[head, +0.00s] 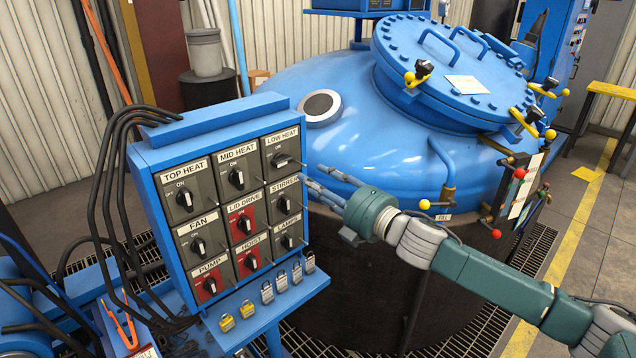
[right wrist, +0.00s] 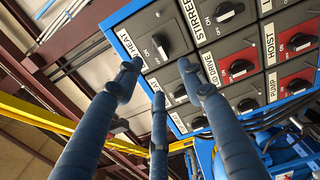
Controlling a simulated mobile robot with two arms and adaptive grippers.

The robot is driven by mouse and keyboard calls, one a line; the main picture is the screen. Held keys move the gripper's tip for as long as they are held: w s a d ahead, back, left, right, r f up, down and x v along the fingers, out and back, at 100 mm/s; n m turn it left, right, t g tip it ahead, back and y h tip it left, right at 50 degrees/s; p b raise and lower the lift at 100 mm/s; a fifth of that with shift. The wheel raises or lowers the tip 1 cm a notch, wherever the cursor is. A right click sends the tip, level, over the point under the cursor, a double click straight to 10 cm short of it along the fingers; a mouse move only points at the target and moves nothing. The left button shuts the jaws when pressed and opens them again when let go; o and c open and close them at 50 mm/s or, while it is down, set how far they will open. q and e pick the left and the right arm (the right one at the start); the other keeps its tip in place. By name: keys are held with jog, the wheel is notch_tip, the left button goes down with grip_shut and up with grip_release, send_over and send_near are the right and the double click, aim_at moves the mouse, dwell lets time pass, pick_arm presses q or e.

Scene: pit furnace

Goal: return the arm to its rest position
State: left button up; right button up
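My right arm reaches in from the lower right of the head view. Its gripper (head: 325,187) is beside the right edge of the blue switch panel (head: 330,285), with its fingers pointing left. In the right wrist view the three blue fingers of this gripper (right wrist: 158,76) stand apart with nothing between them. The panel's switches show beyond the fingertips; I cannot tell the exact gap. In the head view the LOW HEAT knob (head: 281,160) is near the fingers and lies nearly level, unlike the tilted MID HEAT knob (head: 236,178). My left gripper is not in view.
A big blue furnace vessel (head: 300,80) with a bolted lid (head: 440,62) stands behind the arm.

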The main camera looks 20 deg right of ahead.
dwell(0.3)
jog(key=d+f+m+g+h, duration=0.15)
jog(key=d+f+m, duration=0.25)
jog(key=f, duration=0.8)
jog(key=d+f+m+g+h, duration=0.1)
jog(key=d+f+m+h, duration=0.25)
jog(key=f, duration=0.95)
jog(key=s+d+f+m+g+h, duration=0.1)
jog(key=s+f+m+g, duration=0.1)
jog(key=s+f, duration=0.7)
jog(key=s+f+m+g, duration=0.2)
jog(key=s+f+m, duration=0.15)
jog(key=f, duration=0.85)
jog(key=s+d+f+m+g+h, duration=0.1)
jog(key=s+f+m+g, duration=0.1)
jog(key=s+f, duration=0.75)
jog(key=s+a+f+m+g, duration=0.1)
jog(key=s+a+f, duration=0.3)
jog(key=s, duration=0.8)
jog(key=s+a+f+m+g, duration=0.2)
jog(key=s+a+f+g, duration=0.2)
jog(key=s+f, duration=0.4)
jog(key=s+a+f+m+g, duration=0.1)
jog(key=s+a+f, duration=0.3)
jog(key=s, duration=1.3)
notch_tip(320, 180, down, 3)
jog(key=shift+r+m+g+y, duration=0.15)
jog(key=shift+m+g+y, duration=0.25)
jog(key=shift+g, duration=0.35)
